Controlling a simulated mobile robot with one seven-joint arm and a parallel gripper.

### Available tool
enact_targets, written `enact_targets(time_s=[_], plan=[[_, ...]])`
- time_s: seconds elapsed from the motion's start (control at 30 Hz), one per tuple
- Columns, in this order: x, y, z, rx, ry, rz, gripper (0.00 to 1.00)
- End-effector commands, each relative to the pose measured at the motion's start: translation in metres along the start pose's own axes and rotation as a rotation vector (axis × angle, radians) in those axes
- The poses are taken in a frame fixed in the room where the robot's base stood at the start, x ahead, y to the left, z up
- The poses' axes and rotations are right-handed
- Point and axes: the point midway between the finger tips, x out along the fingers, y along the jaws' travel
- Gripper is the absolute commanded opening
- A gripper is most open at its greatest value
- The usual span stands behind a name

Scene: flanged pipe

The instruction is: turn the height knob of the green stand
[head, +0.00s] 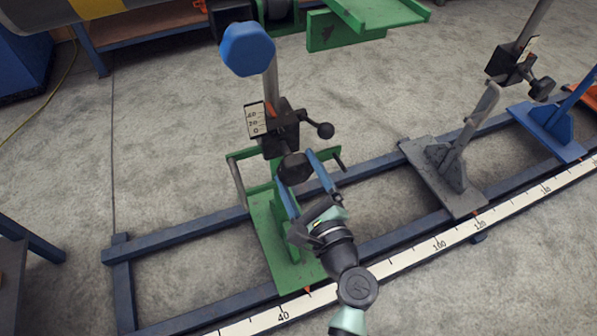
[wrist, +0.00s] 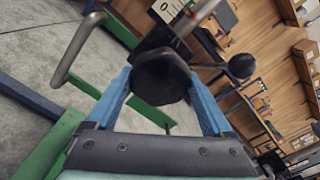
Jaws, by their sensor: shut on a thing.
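The green stand (head: 262,222) sits on the dark blue rails. Its black height knob (head: 294,168) is at the front of the post, below a black clamp block with a small scale plate (head: 256,119). My gripper (head: 296,172) reaches the knob from the front, its two blue fingers on either side of it. In the wrist view the dark round knob (wrist: 160,78) lies between the blue fingertips, and the gripper is shut on it. The fingers partly hide the lower post. A ball-ended lever (head: 325,130) sticks out to the right of the clamp block.
A blue hexagonal piece (head: 247,49) tops the post. A grey stand (head: 447,175) and a blue stand (head: 548,130) stand farther right on the rails. A white ruler (head: 400,256) runs along the front rail.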

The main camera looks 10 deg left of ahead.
Motion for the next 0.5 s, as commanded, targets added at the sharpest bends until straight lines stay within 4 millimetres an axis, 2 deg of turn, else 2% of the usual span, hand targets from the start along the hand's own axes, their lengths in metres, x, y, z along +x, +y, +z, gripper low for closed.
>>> enact_targets(time_s=[0.03, 0.1, 0.37, 0.5], plan=[[-0.001, 0.001, -0.001, 0.002, 0.003, 0.001, 0.89], [-0.001, 0.001, -0.001, 0.002, 0.003, 0.001, 1.0], [-0.002, 0.0, -0.001, 0.002, 0.002, 0.0, 1.0], [-0.015, 0.0, -0.001, 0.004, 0.004, 0.0, 1.0]])
